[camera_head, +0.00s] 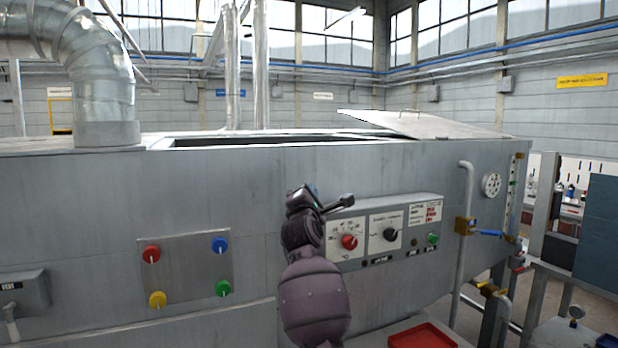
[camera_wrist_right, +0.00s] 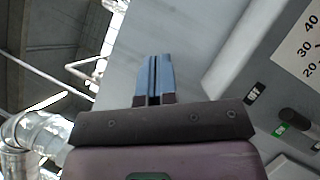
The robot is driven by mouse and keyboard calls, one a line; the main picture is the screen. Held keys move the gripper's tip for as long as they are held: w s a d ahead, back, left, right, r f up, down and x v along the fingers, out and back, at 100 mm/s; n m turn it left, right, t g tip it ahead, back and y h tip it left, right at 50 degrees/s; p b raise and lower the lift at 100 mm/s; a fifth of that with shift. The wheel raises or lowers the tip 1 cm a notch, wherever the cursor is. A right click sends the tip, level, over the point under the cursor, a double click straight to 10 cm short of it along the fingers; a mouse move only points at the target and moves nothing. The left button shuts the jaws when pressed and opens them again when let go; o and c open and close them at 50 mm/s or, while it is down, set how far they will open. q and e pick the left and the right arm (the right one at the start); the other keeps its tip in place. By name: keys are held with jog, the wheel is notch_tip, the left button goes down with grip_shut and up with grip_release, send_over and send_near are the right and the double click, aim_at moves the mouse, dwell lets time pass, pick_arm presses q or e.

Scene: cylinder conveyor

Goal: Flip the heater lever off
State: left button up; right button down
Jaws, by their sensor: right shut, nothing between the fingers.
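A grey control box (camera_head: 440,208) on the front of the long metal machine carries a red knob (camera_head: 349,242) and a black knob (camera_head: 390,234) on white dial plates. I cannot tell which control is the heater lever; my right arm may hide part of the box's left end. My right gripper (camera_head: 313,189) is raised in front of the machine at that left end, and its blue fingers (camera_wrist_right: 159,78) are shut and empty. In the right wrist view, the box's face with a numbered dial plate (camera_wrist_right: 300,52) is to the right of the fingers, apart from them. My left gripper is out of view.
Pipes with blue-handled valves (camera_head: 486,232) stand at the right. A red tray (camera_head: 424,336) lies below the control box.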

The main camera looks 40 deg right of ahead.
jog(key=shift+r, duration=1.85)
